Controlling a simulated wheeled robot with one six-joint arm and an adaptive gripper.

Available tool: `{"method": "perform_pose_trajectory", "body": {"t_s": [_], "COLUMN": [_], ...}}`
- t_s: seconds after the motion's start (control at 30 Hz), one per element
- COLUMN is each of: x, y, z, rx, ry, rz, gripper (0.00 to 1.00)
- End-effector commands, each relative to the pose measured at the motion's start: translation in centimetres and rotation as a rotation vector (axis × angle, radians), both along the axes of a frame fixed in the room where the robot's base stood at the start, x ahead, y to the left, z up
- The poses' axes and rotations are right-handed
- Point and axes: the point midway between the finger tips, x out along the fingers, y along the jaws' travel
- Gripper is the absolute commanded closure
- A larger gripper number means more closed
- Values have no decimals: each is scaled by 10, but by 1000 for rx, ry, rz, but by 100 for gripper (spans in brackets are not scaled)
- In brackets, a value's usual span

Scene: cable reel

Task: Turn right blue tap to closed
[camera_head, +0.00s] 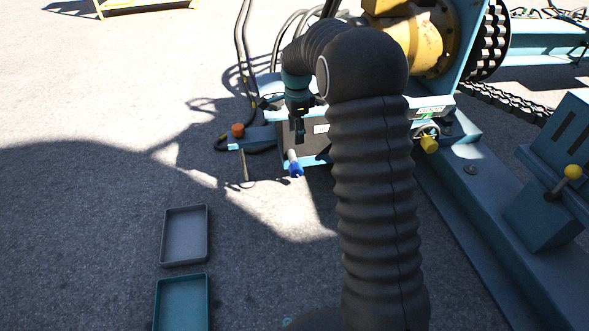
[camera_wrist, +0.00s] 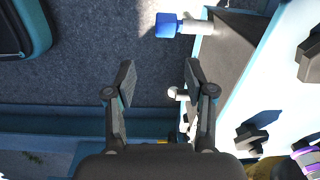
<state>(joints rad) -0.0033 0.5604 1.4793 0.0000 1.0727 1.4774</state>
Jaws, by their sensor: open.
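A blue tap (camera_head: 295,169) on a pale stub sticks out from the front of the machine's dark panel in the head view. One blue tap also shows at the top of the wrist view (camera_wrist: 168,25), ahead of the fingertips. My gripper (camera_head: 299,138) points down, just above and behind the blue tap in the head view. Its two fingers stand apart in the wrist view (camera_wrist: 159,78), with nothing held. A small pale stub (camera_wrist: 177,93) shows beside the right finger, partly hidden by it. I cannot tell which blue tap is the right one; my arm hides part of the panel.
A yellow knob (camera_head: 429,144) sits right of my arm. An orange-topped stand (camera_head: 237,131) is left of the panel. Grey (camera_head: 184,236) and teal (camera_head: 181,278) trays lie on the ground. A yellow-knobbed lever (camera_head: 573,172) is far right.

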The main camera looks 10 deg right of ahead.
Motion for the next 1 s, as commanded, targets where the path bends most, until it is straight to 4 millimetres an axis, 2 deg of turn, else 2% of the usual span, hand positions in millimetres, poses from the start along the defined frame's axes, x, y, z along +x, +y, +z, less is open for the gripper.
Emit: {"method": "perform_pose_trajectory", "body": {"t_s": [0.03,0.1,0.23,0.47,0.8,1.0], "x": [6,12,18,17,17,17], "y": [0,0,0,0,0,0], "z": [-13,-23,-34,-60,-123,-153], "rx": [1,1,1,1,1,1], "ry": [11,20,29,33,32,31], "rz": [-27,-61,-94,-99,-97,-97], "gripper": [46,46,46,46,46,46]}}
